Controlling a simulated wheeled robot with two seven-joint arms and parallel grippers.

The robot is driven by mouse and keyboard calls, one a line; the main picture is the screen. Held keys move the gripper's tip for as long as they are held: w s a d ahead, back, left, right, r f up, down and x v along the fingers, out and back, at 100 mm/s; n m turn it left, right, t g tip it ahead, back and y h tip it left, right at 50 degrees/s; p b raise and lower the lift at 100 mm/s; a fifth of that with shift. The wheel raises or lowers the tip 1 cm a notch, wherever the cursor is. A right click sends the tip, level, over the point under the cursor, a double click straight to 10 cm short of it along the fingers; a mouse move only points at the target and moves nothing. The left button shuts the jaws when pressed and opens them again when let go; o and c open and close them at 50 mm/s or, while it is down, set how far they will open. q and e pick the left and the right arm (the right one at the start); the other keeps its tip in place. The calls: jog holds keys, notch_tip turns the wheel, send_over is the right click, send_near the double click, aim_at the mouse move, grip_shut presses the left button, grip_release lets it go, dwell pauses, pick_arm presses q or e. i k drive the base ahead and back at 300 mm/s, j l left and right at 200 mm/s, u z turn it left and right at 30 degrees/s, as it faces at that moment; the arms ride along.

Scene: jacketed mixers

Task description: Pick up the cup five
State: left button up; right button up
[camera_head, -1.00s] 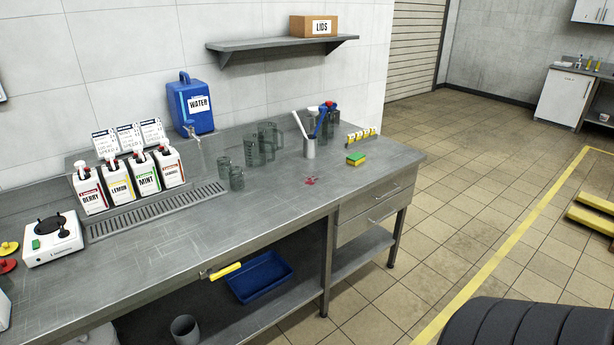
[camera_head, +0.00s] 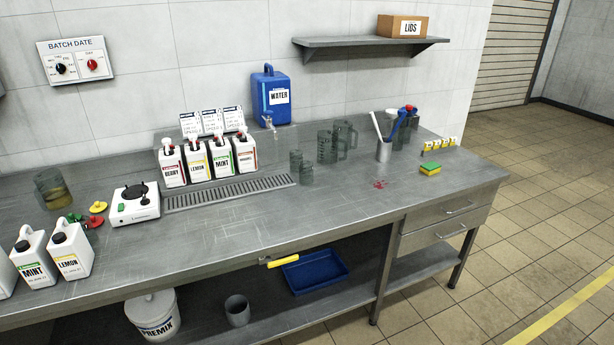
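Several clear grey cups stand on the steel bench. Two small cups stand just right of the drip grate, a rear one (camera_head: 295,162) and a front one (camera_head: 306,173). Larger jugs with handles (camera_head: 326,147) stand behind them. Another grey vessel (camera_head: 53,190) with amber liquid stands at the far left. I cannot read a five on any cup. Small yellow tags (camera_head: 438,146) stand at the back right, too small to read. Neither gripper is in view.
The bench (camera_head: 240,235) has a clear front strip. Labelled jugs (camera_head: 208,160), a blue water container (camera_head: 271,97), a white scale-like device (camera_head: 135,204), a utensil holder (camera_head: 384,151) and a sponge (camera_head: 430,169) stand on it. A shelf (camera_head: 370,47) hangs above the back right.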

aim_at(306, 173)
jog(key=i+l, duration=0.15)
jog(key=l, duration=0.15)
jog(key=i+l+u, duration=0.15)
jog(key=l, duration=0.15)
jog(key=i+l, duration=0.15)
jog(key=l, duration=0.2)
jog(key=i+l+u, duration=0.15)
jog(key=l, duration=0.15)
jog(key=i+l, duration=0.1)
jog(key=l, duration=0.25)
